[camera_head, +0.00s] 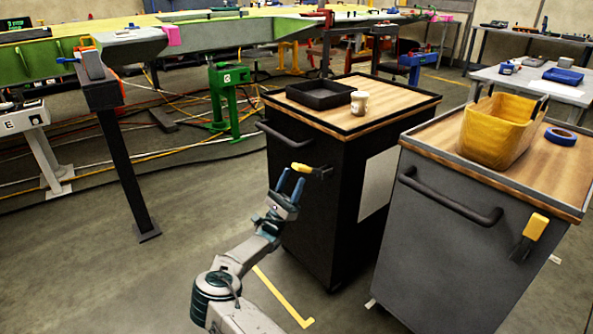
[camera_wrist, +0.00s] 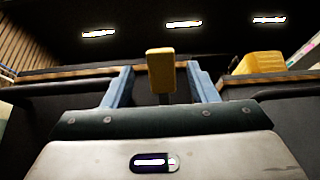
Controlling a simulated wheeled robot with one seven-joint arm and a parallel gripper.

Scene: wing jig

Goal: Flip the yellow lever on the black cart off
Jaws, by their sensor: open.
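The black cart (camera_head: 318,205) stands in the middle of the head view. Its yellow lever (camera_head: 301,167) sticks out from the upper front face, its yellow handle toward the left. In the wrist view the yellow handle (camera_wrist: 161,68) shows between the two blue fingers, with space on both sides. My gripper (camera_head: 291,178) is open just in front of the lever, fingers pointing up. The fingers also show in the wrist view (camera_wrist: 161,82). I cannot tell whether the handle lies between the fingers in depth or beyond them.
A black tray (camera_head: 320,105) and a cup (camera_head: 359,111) stand on the black cart. A dark handle bar (camera_head: 290,139) runs above the lever. The grey cart (camera_head: 440,240) at right has its own yellow lever (camera_head: 536,226) and a yellow bin (camera_head: 485,155).

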